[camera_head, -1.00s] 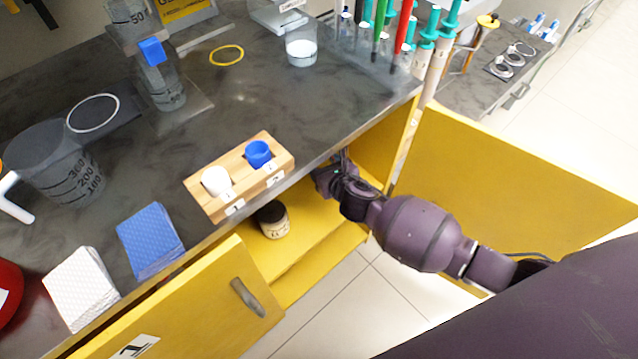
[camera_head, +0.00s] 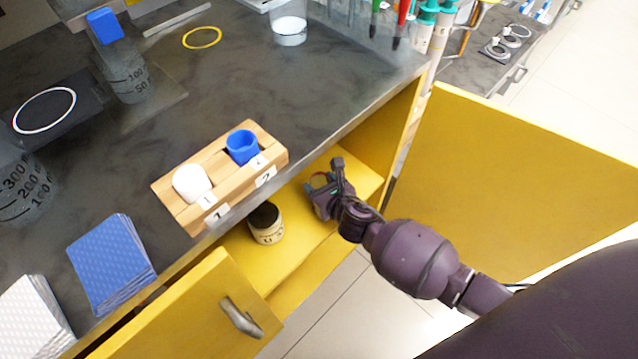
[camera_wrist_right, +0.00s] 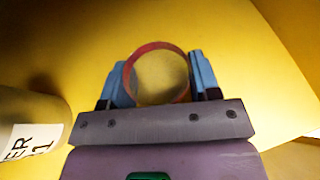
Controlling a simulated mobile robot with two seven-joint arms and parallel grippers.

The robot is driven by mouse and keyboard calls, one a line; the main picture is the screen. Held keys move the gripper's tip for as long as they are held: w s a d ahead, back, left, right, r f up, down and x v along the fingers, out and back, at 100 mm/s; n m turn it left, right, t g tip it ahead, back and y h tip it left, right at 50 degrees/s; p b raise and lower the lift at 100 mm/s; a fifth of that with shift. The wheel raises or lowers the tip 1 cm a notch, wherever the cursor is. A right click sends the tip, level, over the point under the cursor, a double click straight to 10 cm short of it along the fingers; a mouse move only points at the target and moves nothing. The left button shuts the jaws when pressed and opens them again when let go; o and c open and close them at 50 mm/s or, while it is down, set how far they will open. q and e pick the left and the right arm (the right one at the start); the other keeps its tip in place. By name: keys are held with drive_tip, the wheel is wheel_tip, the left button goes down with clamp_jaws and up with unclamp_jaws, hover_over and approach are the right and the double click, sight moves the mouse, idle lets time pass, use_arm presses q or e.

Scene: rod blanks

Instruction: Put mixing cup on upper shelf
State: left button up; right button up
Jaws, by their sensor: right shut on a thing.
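My right gripper (camera_head: 318,190) is inside the open yellow cabinet, over the upper shelf (camera_head: 295,232). In the right wrist view my right gripper (camera_wrist_right: 160,85) has its blue fingers shut on both sides of the mixing cup (camera_wrist_right: 162,80), a round cup with a reddish rim. In the head view the cup (camera_head: 319,180) is small and partly hidden by the gripper. I cannot tell whether its base touches the shelf. My left gripper is not in view.
A dark-topped labelled jar (camera_head: 266,224) stands on the same shelf, left of my gripper; the jar (camera_wrist_right: 25,125) also shows in the wrist view. Yellow doors (camera_head: 190,315) stand open. A wooden block (camera_head: 215,195) with white and blue cups sits on the counter above.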

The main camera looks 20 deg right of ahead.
drive_tip(key=shift+f, duration=0.2)
drive_tip(key=o, duration=0.9)
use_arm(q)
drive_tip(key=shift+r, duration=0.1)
use_arm(e)
drive_tip(key=shift+r, duration=0.15)
